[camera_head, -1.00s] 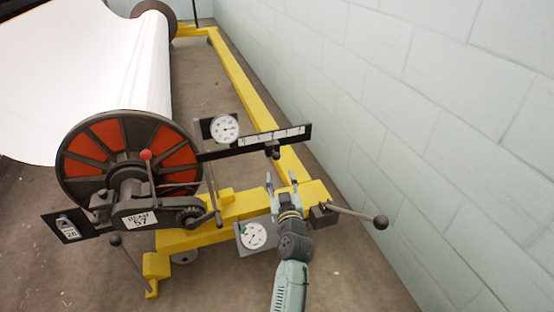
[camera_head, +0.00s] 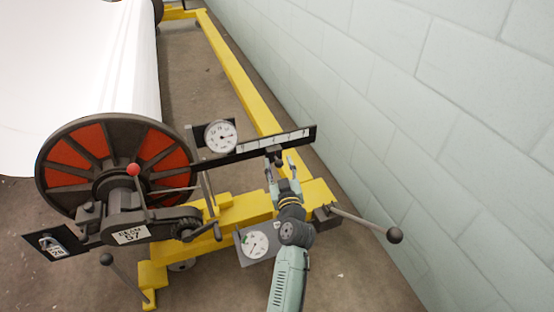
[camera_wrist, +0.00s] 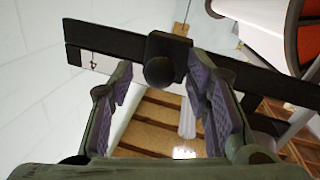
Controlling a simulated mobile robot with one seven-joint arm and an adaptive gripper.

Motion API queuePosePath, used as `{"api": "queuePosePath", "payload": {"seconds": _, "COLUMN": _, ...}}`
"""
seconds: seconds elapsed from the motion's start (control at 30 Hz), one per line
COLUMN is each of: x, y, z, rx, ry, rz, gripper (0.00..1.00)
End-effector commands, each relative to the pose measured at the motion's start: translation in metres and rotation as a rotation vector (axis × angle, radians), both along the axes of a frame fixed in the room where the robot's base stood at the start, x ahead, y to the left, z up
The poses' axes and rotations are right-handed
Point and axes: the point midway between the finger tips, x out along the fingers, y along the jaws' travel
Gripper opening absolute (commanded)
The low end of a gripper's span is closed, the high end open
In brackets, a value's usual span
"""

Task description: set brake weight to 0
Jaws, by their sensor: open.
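The brake weight is a dark block with a round knob (camera_wrist: 160,70) on a black scale bar (camera_wrist: 105,40). In the head view the bar (camera_head: 295,137) has a white marked strip, and the weight (camera_head: 274,155) hangs near its middle. My gripper (camera_head: 280,165) is open just below the bar, its fingertips close to the weight. In the wrist view my gripper (camera_wrist: 160,88) has purple-padded fingers on either side of the knob, with gaps visible. Whether the fingers touch it cannot be told. The scale numbers are too small to read.
A round dial (camera_head: 220,136) stands at the bar's left end, and a second dial (camera_head: 255,244) is low beside my arm. A ball-ended lever (camera_head: 365,222) sticks out right. The beam wheel (camera_head: 110,165) is at left; a block wall (camera_head: 440,130) is at right.

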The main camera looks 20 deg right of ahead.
Motion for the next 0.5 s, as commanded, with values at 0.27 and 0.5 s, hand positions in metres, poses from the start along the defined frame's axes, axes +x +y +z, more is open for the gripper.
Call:
{"api": "queuePosePath", "payload": {"seconds": 0.27, "x": -0.0004, "y": -0.0002, "z": -0.0002, "rx": 0.0, "ry": 0.0, "rz": 0.0, "gripper": 0.44}}
{"api": "queuePosePath", "payload": {"seconds": 0.5, "x": -0.0004, "y": -0.0001, "z": -0.0002, "rx": 0.0, "ry": 0.0, "rz": 0.0, "gripper": 0.31}}
